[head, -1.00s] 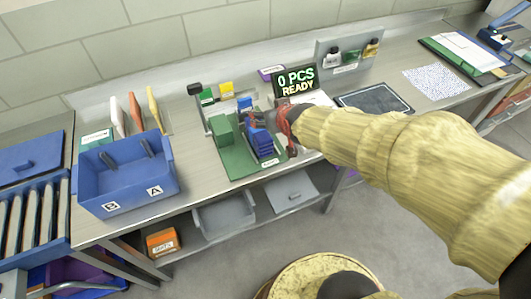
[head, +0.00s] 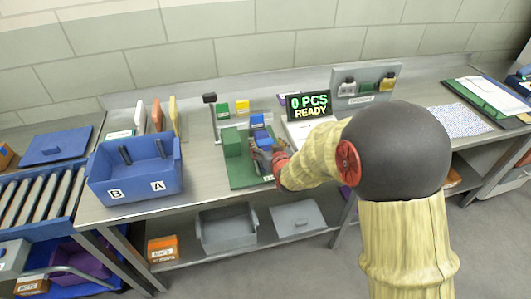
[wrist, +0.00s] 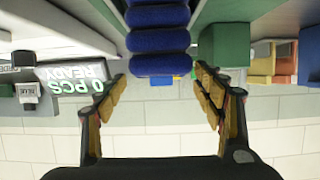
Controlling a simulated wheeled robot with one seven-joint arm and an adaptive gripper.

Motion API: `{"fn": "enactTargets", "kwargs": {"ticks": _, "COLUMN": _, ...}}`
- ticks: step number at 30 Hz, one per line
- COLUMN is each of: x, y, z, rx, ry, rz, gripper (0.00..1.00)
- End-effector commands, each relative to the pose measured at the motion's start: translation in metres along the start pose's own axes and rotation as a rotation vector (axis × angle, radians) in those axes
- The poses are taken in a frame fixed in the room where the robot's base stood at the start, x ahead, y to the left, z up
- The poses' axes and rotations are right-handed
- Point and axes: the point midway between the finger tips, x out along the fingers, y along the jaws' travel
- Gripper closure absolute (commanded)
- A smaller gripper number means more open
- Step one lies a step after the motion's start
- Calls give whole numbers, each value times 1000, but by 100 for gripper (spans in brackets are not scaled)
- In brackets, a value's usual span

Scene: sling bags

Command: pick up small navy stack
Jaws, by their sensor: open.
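The small navy stack (wrist: 158,40) shows in the wrist view as several rounded blue layers at the top centre. In the head view the stack (head: 262,137) stands on a green mat (head: 240,178), partly hidden by my gripper (head: 267,160). My gripper is open in the wrist view (wrist: 161,77), one finger to each side of the stack's near end. I see gaps between the fingers and the stack, and no clear contact.
A green block (head: 232,142) stands left of the stack on the mat. A blue bin (head: 135,185) marked A and B is further left. A display (head: 308,106) reading "0 PCS READY" stands behind right. Small yellow (head: 242,106) and blue pieces are behind.

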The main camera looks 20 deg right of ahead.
Motion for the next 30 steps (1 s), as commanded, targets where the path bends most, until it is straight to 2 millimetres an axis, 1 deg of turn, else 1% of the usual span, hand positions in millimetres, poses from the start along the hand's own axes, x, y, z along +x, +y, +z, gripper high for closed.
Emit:
{"fn": "enactTargets", "kwargs": {"ticks": 1, "x": 9, "y": -1, "z": 6, "rx": 0, "ry": -3, "rz": 0, "gripper": 32}}
{"fn": "enactTargets", "kwargs": {"ticks": 6, "x": 26, "y": -1, "z": 3, "rx": 0, "ry": 0, "rz": 0, "gripper": 32}}
{"fn": "enactTargets", "kwargs": {"ticks": 15, "x": 29, "y": 0, "z": 2, "rx": 0, "ry": 0, "rz": 0, "gripper": 32}}
{"fn": "enactTargets", "kwargs": {"ticks": 30, "x": 29, "y": 0, "z": 2, "rx": 0, "ry": -1, "rz": 0, "gripper": 61}}
